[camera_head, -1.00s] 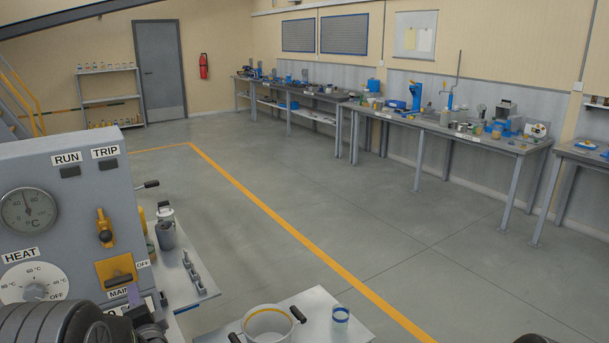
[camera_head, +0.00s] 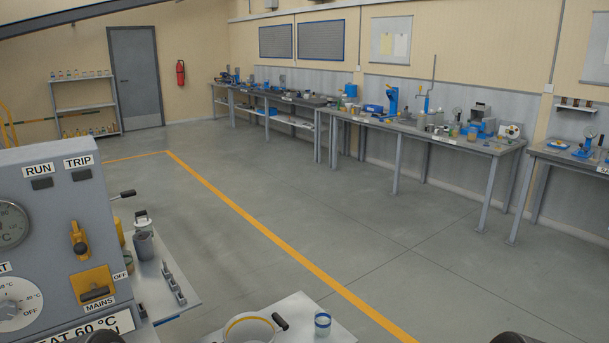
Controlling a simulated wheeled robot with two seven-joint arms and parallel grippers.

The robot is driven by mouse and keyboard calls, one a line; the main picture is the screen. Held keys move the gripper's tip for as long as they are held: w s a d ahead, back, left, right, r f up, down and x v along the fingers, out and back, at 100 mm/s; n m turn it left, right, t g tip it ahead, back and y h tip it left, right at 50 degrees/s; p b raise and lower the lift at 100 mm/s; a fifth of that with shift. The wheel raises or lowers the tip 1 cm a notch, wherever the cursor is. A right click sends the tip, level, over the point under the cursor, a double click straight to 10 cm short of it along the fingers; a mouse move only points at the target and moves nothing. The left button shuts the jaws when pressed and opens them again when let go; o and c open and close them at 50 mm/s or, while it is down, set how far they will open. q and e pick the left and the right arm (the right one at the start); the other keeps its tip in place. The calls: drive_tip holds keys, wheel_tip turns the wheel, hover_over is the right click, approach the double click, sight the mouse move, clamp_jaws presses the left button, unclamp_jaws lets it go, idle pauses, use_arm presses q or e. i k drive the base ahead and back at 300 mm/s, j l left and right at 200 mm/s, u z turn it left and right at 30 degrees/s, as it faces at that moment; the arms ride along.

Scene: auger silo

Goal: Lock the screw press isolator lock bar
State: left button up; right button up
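The grey control panel (camera_head: 40,190) stands at the left edge, cut off by the frame. Its yellow MAINS isolator plate (camera_head: 93,285) carries a dark handle, with an OFF label to its upper right. I cannot make out a separate lock bar. A smaller yellow switch (camera_head: 80,240) sits above the plate, under the RUN and TRIP labels. Only dark rounded parts of my arms show at the bottom edge, one below the panel and one at the right. Neither gripper's fingers are visible.
A grey bench with a jug (camera_head: 143,240) stands right of the panel. A white-topped table (camera_head: 315,335) in front holds a pot (camera_head: 248,329) and a small blue-rimmed cup (camera_head: 322,324). Cluttered workbenches (camera_head: 440,136) line the back wall. The floor between is open, with a yellow line.

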sight(81, 249)
drive_tip(key=j+u, duration=0.1)
drive_tip(key=u, duration=1.15)
drive_tip(key=i+l, duration=0.05)
drive_tip(key=l, duration=0.05)
